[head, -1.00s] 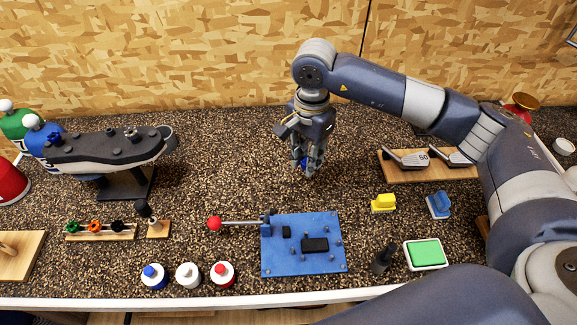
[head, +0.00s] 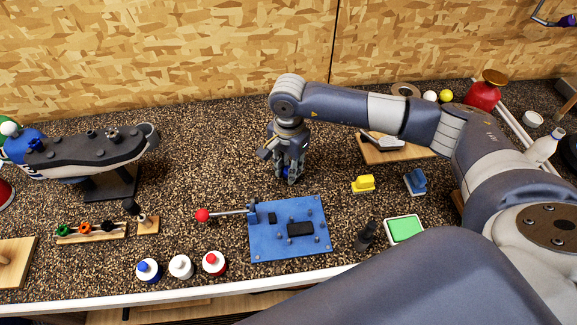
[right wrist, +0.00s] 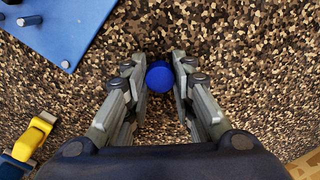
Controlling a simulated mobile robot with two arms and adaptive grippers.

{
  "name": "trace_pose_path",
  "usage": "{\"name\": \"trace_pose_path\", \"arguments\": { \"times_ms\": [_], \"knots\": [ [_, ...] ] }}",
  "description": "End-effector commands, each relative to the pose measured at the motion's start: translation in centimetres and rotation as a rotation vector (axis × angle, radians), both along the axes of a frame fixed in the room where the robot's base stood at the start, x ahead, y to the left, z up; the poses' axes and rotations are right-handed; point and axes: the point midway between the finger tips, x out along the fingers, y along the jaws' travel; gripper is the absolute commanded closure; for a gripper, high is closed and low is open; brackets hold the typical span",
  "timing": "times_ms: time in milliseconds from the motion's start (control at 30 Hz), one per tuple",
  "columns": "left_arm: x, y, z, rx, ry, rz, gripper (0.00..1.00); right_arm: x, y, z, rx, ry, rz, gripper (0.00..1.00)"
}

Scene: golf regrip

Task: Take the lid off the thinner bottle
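My right gripper (head: 289,172) is over the open counter, behind the blue board, pointing down. In the right wrist view its fingers (right wrist: 159,77) are closed around a small round blue lid (right wrist: 159,76), with one finger on each side. The lid also shows as a bit of blue between the fingers in the head view (head: 287,170). A white bottle (head: 543,150) with a narrow neck stands at the far right; no label is readable, so I cannot tell if it is the thinner bottle. My left gripper is not in view.
A blue board (head: 290,243) with a red-knobbed lever lies in front of the gripper.

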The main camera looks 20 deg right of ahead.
Motion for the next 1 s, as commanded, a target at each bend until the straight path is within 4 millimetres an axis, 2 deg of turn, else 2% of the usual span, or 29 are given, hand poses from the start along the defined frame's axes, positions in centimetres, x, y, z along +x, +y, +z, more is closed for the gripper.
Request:
{"name": "trace_pose_path", "arguments": {
  "times_ms": [33,67,100,267,500,567,1000],
  "knots": [
    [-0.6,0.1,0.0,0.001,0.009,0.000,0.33,0.0,0.0,0.0,0.000,0.000,0.000,0.66],
    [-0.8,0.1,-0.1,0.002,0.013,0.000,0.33,0.0,0.0,0.0,0.000,0.001,0.000,0.59],
    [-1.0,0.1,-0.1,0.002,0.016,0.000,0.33,0.0,0.0,0.0,0.000,0.001,0.000,0.57],
    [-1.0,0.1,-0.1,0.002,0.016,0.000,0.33,0.0,0.0,0.0,0.000,0.001,0.000,0.57],
    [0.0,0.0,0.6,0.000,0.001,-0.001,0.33,0.0,0.0,0.5,0.000,0.001,-0.001,0.57],
    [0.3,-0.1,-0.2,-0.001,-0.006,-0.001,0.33,0.1,0.0,0.9,0.000,-0.004,0.000,0.57],
    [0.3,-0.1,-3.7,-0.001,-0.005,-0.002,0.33,0.1,0.0,9.8,-0.001,-0.005,0.000,0.57]
  ]
}}
